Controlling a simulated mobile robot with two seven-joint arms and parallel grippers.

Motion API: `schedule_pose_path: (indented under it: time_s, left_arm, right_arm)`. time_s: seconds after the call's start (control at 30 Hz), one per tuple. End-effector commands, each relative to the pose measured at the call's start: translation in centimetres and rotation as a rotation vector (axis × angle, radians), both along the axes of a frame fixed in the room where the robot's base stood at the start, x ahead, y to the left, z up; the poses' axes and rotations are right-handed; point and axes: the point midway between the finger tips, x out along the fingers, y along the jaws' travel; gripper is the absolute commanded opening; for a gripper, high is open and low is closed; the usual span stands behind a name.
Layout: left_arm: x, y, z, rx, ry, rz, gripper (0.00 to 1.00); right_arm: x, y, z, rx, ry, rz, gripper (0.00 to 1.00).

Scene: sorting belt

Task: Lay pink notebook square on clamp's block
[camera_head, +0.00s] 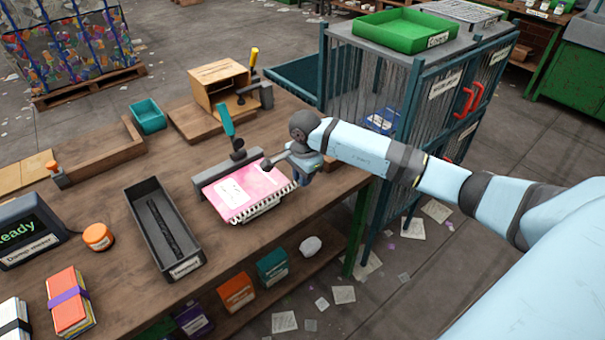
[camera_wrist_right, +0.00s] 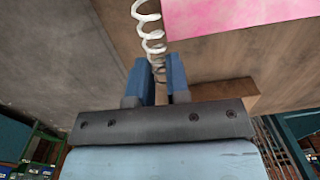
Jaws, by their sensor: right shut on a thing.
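The pink notebook (camera_head: 262,185) has a white label and a white spiral binding along its right and near edge. It lies beside the clamp (camera_head: 237,155), which has a grey bar and a raised teal handle; the clamp's block is mostly hidden, so I cannot tell how square the notebook lies on it. My right gripper (camera_head: 287,163) is at the notebook's far right corner. In the right wrist view its blue fingers (camera_wrist_right: 157,82) are shut on the white spiral, with the pink cover (camera_wrist_right: 235,14) to the right. My left gripper is not in view.
A long grey tray (camera_head: 143,203) stands left of the notebook on the wooden table (camera_head: 115,285). A wooden box (camera_head: 219,85) and a teal bin (camera_head: 147,116) stand behind. A wire cage (camera_head: 400,100) stands beyond the table's right edge.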

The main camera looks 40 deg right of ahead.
Motion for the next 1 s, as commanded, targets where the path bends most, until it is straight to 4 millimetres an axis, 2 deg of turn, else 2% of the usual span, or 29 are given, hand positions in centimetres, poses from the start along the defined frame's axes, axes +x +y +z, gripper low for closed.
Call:
schedule_pose_path:
  time_s: [0.13, 0.97, 1.0]
  left_arm:
    - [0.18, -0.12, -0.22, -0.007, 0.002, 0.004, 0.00]
    - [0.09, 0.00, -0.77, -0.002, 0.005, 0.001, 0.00]
    - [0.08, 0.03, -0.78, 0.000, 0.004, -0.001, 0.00]
  right_arm:
    - [0.07, -0.03, -0.56, 0.000, -0.003, -0.001, 0.00]
    - [0.32, 0.00, -0.49, 0.001, -0.001, 0.000, 0.00]
    - [0.32, 0.00, -0.49, 0.001, -0.001, 0.000, 0.27]
